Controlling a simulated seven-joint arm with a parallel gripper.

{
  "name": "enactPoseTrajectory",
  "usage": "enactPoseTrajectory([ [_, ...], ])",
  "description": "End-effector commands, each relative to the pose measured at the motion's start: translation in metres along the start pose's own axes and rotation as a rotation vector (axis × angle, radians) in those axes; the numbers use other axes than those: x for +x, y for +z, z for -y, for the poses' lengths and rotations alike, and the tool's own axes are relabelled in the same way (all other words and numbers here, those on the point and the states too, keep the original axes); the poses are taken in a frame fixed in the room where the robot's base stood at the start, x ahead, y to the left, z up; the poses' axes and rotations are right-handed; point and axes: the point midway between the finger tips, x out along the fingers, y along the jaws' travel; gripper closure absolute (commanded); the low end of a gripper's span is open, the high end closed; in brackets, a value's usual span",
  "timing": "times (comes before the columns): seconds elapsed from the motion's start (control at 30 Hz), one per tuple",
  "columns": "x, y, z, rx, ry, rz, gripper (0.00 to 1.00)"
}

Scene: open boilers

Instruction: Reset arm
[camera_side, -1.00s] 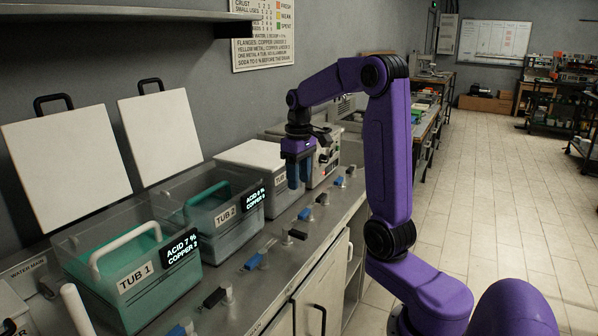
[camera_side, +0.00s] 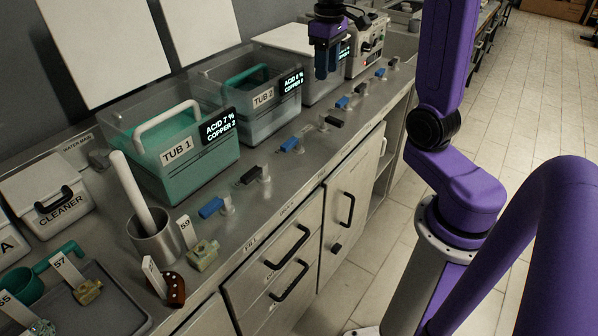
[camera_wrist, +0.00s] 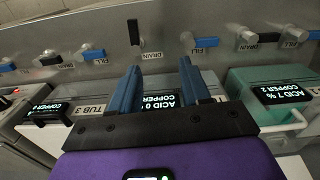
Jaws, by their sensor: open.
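My gripper (camera_side: 328,72) hangs from my purple arm, fingers down, over the counter near the white-lidded third tub (camera_side: 312,90) in the side view. Its two blue fingers are apart with nothing between them. In the wrist view my gripper (camera_wrist: 158,75) also shows open and empty, in front of the tub displays and the TUB 3 label (camera_wrist: 92,108). The fingers partly hide the middle display. I cannot tell whether they touch anything.
TUB 1 (camera_side: 190,172) and TUB 2 (camera_side: 265,115) stand open along the wall. Blue and black valve handles (camera_side: 252,176) line the counter front. A cup with a pestle (camera_side: 157,237), a cleaner box (camera_side: 55,205) and a tray (camera_side: 100,305) are nearer. The floor (camera_side: 400,215) beside the counter is clear.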

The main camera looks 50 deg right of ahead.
Motion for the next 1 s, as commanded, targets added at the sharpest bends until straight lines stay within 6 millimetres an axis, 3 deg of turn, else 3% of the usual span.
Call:
enactPoseTrajectory([
  [0.03, 0.002, 0.001, 0.017, -0.046, 0.000, 0.000, 0.53],
  [0.27, 0.011, 0.014, 0.079, -0.224, 0.000, -0.006, 0.53],
  [0.5, 0.022, 0.045, 0.136, -0.410, -0.003, -0.010, 0.53],
  [0.7, 0.031, 0.082, 0.173, -0.565, -0.006, -0.015, 0.53],
  [1.0, 0.047, 0.149, 0.209, -0.798, -0.012, -0.020, 0.53],
])
